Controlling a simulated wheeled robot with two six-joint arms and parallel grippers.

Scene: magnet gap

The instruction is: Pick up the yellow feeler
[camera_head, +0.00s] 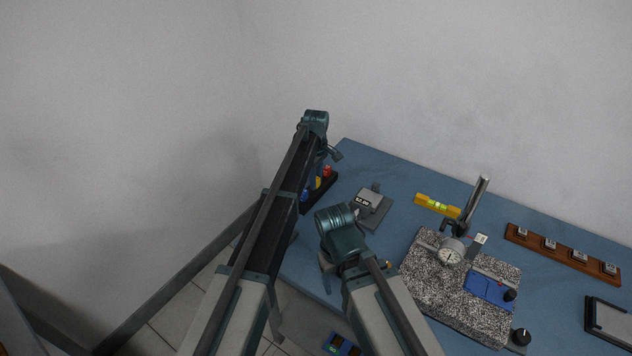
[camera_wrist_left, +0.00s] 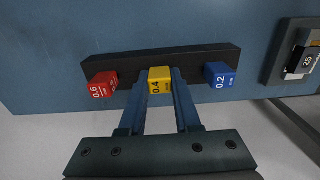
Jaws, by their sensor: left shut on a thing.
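The yellow feeler (camera_wrist_left: 160,80), a block marked 0.4, sits in a black rack (camera_wrist_left: 205,55) between a red block (camera_wrist_left: 102,84) and a blue block (camera_wrist_left: 220,75). My left gripper (camera_head: 334,153) is shut on the yellow feeler, with one finger on each side of it in the left wrist view. The feeler still appears to be at the rack. In the head view the yellow feeler (camera_head: 318,183) shows small, partly behind my left arm. My right gripper (camera_head: 327,264) is low at the table's near left edge, mostly hidden by its own wrist.
A grey gauge block stand (camera_head: 373,209) is right of the rack. A speckled granite plate (camera_head: 420,285) carries a dial indicator (camera_head: 452,250) and a blue block (camera_head: 489,290). A yellow level (camera_head: 437,205) and a wooden rack (camera_head: 563,256) lie farther right. Blue table (camera_head: 385,170) is clear at the back.

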